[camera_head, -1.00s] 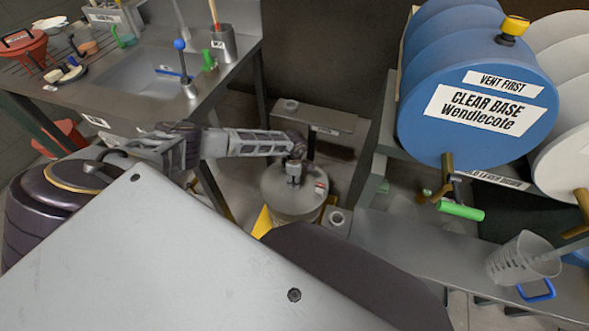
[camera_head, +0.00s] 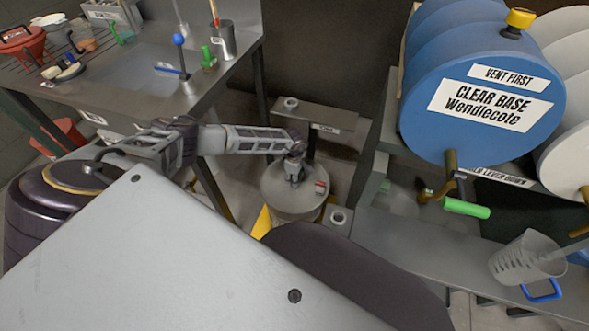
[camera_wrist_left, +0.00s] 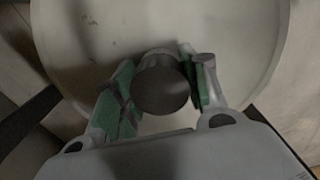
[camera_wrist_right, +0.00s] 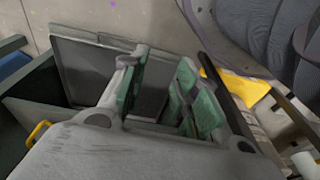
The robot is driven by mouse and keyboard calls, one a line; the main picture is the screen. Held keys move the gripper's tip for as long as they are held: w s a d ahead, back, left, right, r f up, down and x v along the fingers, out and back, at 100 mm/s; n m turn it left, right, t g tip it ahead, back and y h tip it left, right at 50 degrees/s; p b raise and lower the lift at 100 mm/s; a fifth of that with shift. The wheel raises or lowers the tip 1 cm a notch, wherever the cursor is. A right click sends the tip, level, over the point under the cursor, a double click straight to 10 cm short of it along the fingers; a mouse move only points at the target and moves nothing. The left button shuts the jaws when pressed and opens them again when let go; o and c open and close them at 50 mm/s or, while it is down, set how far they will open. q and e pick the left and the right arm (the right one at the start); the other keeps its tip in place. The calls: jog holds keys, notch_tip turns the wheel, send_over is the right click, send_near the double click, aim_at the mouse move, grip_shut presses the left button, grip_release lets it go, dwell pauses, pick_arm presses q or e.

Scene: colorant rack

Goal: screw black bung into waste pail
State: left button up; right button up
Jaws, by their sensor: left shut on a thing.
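The waste pail (camera_head: 282,204) is a pale grey round drum on the floor, in the middle of the head view. My left gripper (camera_head: 294,178) points down at the middle of its lid. In the left wrist view, the left gripper's green-padded fingers stand on both sides of the dark round bung (camera_wrist_left: 163,84), shut on it. The pale lid (camera_wrist_left: 235,45) lies behind the bung. The bung's underside and any thread are hidden, so I cannot tell how deep it sits. My right gripper (camera_wrist_right: 156,88) shows in the right wrist view, fingers apart and empty.
A grey bench (camera_head: 390,245) stands right of the pail, below a blue drum (camera_head: 480,95) with a green-handled tap. A sink counter (camera_head: 130,85) is at left. A narrow grey stand (camera_head: 310,117) is behind the pail. A dark grey bin (camera_wrist_right: 75,75) lies beyond my right gripper.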

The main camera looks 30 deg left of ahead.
pick_arm(q)
jog(key=shift+w+a+m+b, duration=0.1)
jog(key=shift+m+b, duration=0.25)
jog(key=shift+m, duration=0.65)
pick_arm(e)
jog(key=r, duration=0.3)
jog(key=shift+a, duration=0.3)
pick_arm(q)
jog(key=o, duration=1)
jog(key=shift+c, duration=0.2)
pick_arm(e)
jog(key=shift+w, duration=0.25)
jog(key=shift+w, duration=0.2)
